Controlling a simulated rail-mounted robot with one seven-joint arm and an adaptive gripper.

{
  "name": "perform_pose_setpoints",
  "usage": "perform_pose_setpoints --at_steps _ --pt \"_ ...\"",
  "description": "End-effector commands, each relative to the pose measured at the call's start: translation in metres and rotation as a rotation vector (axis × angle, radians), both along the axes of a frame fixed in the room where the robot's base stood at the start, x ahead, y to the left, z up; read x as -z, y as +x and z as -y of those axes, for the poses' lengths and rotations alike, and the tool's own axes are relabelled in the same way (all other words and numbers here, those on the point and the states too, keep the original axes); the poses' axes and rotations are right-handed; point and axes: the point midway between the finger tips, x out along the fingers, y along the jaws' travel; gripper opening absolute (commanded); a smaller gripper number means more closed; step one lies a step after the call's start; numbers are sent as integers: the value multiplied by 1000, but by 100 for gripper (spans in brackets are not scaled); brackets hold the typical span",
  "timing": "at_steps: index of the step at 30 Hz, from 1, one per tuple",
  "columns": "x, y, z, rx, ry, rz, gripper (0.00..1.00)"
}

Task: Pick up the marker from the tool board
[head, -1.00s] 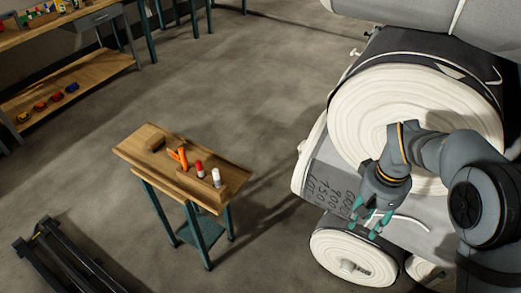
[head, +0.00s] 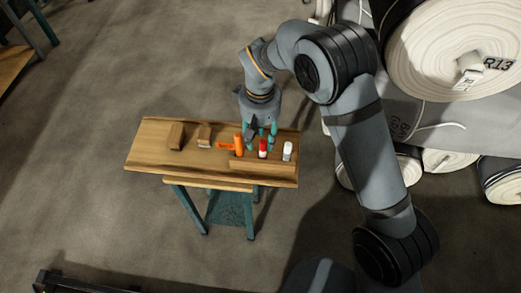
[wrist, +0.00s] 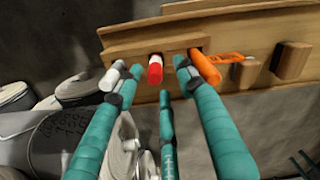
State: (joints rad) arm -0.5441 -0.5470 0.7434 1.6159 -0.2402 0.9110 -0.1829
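The wooden tool board (head: 152,150) stands on teal legs; its top also shows in the wrist view (wrist: 262,22). A red-topped, white-bodied cylinder (head: 263,150), marker-like, stands in a raised wooden holder; its red top shows in the wrist view (wrist: 155,69). A white cylinder (head: 288,151) stands beside it, to the left in the wrist view (wrist: 113,77). I cannot tell for certain which one is the marker. My gripper (head: 261,136) is at the board's back edge, with its teal fingers spread and empty. In the wrist view its fingertips (wrist: 151,80) lie around the red top's position, apart from it.
An orange-handled tool (head: 239,145) stands close beside the red-topped cylinder, near one finger in the wrist view (wrist: 206,66). Two wooden blocks (head: 177,135) (head: 205,135) sit farther left. Large fabric rolls (head: 445,50) fill the right.

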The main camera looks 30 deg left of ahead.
Motion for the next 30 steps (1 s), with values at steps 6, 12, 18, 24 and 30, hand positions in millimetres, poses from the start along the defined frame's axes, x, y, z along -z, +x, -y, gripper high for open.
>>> perform_pose_setpoints --at_steps 6,12,18,24,30 --pt "28 5 5 1 -5 -3 39" --pt "49 5 4 0 -2 -1 39" --pt "50 5 3 0 0 0 39" --pt "50 5 3 0 0 0 29" --pt "50 5 3 0 0 0 17"
